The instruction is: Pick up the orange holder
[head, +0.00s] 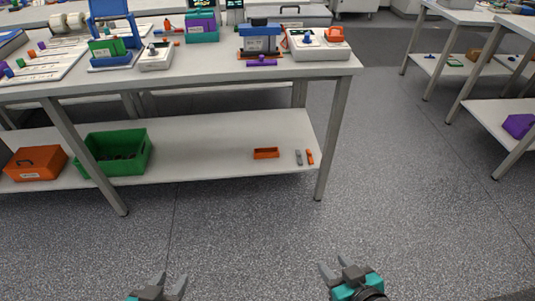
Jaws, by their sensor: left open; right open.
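A small orange open-topped holder (266,153) lies on the lower shelf of the workbench, right of its middle. Another orange item (335,34) sits at the right end of the bench top; its exact shape is too small to tell. My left gripper (160,282) is at the bottom edge of the head view, open and empty, partly cut off. My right gripper (334,265) is at the bottom right of centre, open and empty. Both are over the floor in front of the bench, well apart from the holder.
The lower shelf (205,150) also bears a green crate (138,162), an orange case (36,163), a grey piece (298,157) and an orange piece (310,157). A bench leg (335,135) stands right of these. The bench top is crowded. The floor (235,225) in front is clear.

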